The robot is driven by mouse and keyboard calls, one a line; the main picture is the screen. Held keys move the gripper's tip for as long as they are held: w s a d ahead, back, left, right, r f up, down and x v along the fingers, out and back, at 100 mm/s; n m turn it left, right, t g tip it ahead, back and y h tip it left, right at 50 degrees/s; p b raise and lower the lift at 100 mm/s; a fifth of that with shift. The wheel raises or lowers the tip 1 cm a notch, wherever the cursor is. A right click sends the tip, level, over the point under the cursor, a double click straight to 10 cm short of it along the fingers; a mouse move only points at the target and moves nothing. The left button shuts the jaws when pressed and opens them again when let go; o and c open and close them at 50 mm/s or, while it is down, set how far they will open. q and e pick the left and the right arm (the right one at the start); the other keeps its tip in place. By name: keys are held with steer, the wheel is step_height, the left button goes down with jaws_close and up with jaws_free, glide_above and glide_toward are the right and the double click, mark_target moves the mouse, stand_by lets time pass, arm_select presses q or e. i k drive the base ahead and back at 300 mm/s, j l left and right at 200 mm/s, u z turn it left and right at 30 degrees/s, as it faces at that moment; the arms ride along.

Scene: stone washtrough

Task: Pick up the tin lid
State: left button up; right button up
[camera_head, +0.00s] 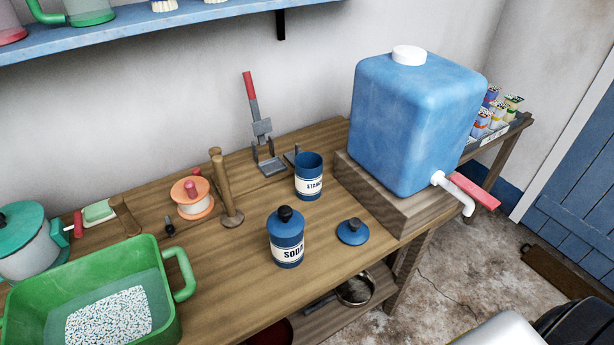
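The tin lid (353,232) is blue with a dark round knob. It lies knob up on the wooden table, near the front edge. The blue starch tin (309,184) stands open behind it and to the left, with no lid on. The blue soda tin (287,243) stands to the left of the loose lid with its own black-knobbed lid on. Neither of my grippers shows in the head view. A white and black part at the bottom right corner looks like part of my own arm.
A blue water container (412,125) with a red-handled tap (472,190) stands on a wooden block (380,200) right of the lid. A green basin (165,270) fills the table's front left. Wooden posts (227,190) rise behind the soda tin. Bare tabletop surrounds the lid.

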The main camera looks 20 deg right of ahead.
mark_target(352, 232)
steer(key=z, duration=1.1)
steer(key=i+l+u, duration=0.1)
steer(key=l+u, duration=0.2)
steer(key=l, duration=0.45)
